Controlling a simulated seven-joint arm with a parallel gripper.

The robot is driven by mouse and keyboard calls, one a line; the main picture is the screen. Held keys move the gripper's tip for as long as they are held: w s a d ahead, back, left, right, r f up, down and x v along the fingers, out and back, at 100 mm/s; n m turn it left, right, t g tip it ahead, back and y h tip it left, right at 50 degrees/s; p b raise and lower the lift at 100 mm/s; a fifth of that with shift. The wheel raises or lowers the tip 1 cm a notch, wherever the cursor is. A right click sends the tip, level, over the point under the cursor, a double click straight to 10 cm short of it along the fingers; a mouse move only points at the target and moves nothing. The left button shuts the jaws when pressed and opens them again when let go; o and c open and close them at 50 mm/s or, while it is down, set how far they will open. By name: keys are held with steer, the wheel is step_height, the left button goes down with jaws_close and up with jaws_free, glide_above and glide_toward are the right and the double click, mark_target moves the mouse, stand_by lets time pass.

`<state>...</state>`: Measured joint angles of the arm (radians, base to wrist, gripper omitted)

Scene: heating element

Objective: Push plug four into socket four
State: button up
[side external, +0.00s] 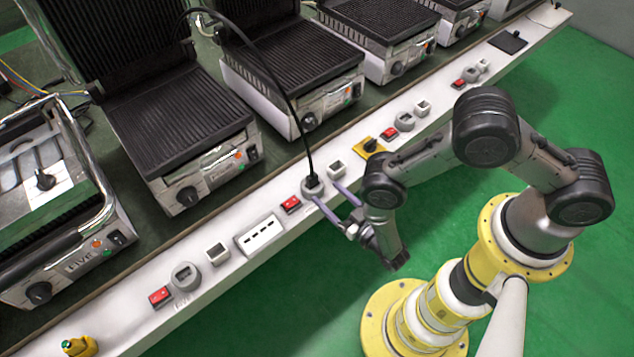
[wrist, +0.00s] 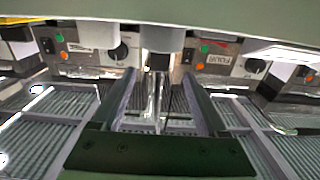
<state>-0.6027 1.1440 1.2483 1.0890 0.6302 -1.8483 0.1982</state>
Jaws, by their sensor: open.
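A black plug (side external: 312,182) on a black cable stands upright at a round grey socket (side external: 313,191) on the white ledge. I cannot tell whether it is fully seated, and no number is readable. My gripper (side external: 325,193) is open, low over the ledge, with its two fingers reaching toward this plug and socket. In the wrist view my gripper (wrist: 159,76) has its fingers apart, with the dark plug (wrist: 158,62) showing between and just beyond the tips. Contact between fingers and plug cannot be made out.
Red switches (side external: 290,204), a square white socket (side external: 335,169), a slotted white panel (side external: 259,236) and a yellow plate with a black knob (side external: 370,147) sit along the ledge. Contact grills (side external: 200,135) stand behind. The cable arches from the plug toward a grill.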

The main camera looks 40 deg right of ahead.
steer(key=shift+s, duration=1.6)
